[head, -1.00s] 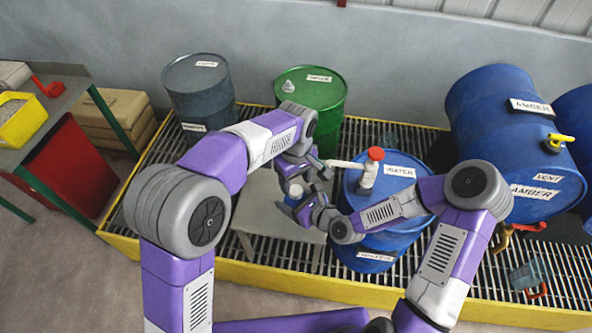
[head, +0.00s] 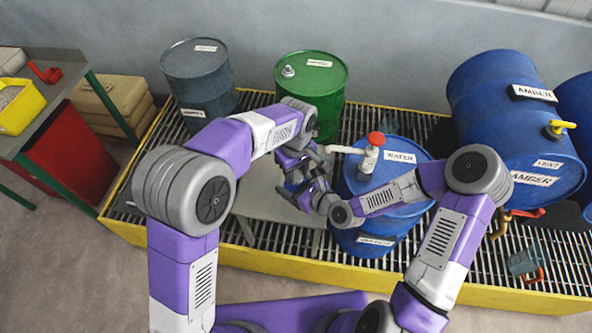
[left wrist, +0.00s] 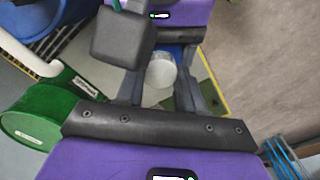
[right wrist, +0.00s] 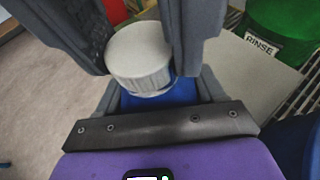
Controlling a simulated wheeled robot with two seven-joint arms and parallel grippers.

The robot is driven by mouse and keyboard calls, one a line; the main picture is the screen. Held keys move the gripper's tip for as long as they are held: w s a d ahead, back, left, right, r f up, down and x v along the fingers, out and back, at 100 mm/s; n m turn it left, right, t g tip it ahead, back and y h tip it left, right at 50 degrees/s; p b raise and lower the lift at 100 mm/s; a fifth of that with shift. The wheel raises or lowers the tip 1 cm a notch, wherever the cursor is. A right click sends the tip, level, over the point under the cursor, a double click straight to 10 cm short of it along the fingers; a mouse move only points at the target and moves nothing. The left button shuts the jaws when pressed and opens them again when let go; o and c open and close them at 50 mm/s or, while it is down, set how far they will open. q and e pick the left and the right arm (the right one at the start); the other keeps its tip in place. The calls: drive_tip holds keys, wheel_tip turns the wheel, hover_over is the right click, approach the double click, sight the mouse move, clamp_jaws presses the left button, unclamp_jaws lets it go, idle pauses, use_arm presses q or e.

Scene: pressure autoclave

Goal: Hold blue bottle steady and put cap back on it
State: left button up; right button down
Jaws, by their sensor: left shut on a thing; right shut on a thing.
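The blue bottle (right wrist: 155,101) is upright, with the ridged white cap (right wrist: 140,57) directly over its mouth. I cannot tell whether the cap is seated or slightly above. The cap also shows from above in the left wrist view (left wrist: 160,71). My left gripper (right wrist: 137,35) has its fingers on both sides of the cap. My right gripper (head: 300,193) comes in lower and is shut around the bottle's body.
A grey bench (head: 262,204) lies under the grippers on a yellow-edged grating. A blue water drum (head: 362,217) with a red-topped white tap (head: 371,154) stands close to the right. Green (head: 312,92) and grey (head: 199,75) drums stand behind. Large blue drums (head: 500,95) are farther right.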

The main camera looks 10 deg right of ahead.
use_arm(q)
drive_tip(key=m, duration=0.3)
drive_tip(key=o, duration=1.2)
drive_tip(key=shift+c, duration=0.2)
drive_tip(key=shift+r, duration=2.25)
drive_tip(key=shift+r, duration=0.1)
drive_tip(key=shift+c, duration=0.4)
